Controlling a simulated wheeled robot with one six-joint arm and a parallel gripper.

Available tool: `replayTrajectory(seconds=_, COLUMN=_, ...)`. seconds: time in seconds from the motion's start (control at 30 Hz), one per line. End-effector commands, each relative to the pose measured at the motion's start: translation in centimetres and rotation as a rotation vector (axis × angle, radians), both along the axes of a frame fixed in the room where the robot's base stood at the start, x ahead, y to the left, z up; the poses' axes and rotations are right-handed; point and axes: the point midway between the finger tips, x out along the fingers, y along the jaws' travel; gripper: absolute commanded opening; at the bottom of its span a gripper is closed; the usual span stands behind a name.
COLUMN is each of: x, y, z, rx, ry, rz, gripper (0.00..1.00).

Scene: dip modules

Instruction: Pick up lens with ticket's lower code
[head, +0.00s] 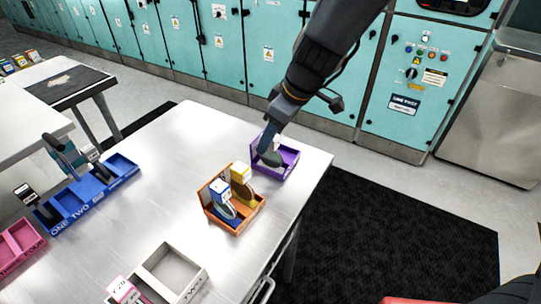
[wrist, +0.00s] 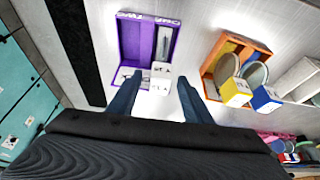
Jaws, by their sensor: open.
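My gripper (head: 270,154) is over the purple tray (head: 290,160) at the table's far right. In the wrist view its two blue fingers (wrist: 158,82) are open, one on each side of a white-capped lens (wrist: 160,72) at the near edge of the purple tray (wrist: 128,40). Contact cannot be told. The code on the white cap is too small to read. A lens with a yellow cap (head: 240,173) and one with a blue cap (head: 219,191) stand in the orange tray (head: 240,226). I cannot make out the ticket or its codes.
A blue tray (head: 93,190) marked ONE and TWO holds dark-handled pieces at left, beside a pink tray (head: 17,246). A grey tray (head: 172,271) stands at the front. The table's middle is clear. Teal cabinets (head: 235,55) line the back.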

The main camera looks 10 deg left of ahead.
Motion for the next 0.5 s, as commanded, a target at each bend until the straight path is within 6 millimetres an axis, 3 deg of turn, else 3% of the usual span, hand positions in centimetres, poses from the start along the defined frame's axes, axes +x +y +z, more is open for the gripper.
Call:
replayTrajectory(seconds=0.23, x=0.04, y=0.05, z=-0.08, rx=0.0, ry=-0.001, rz=0.0, gripper=0.45)
replayTrajectory(seconds=0.5, x=0.03, y=0.03, z=-0.08, rx=0.0, ry=-0.001, rz=0.0, gripper=0.0)
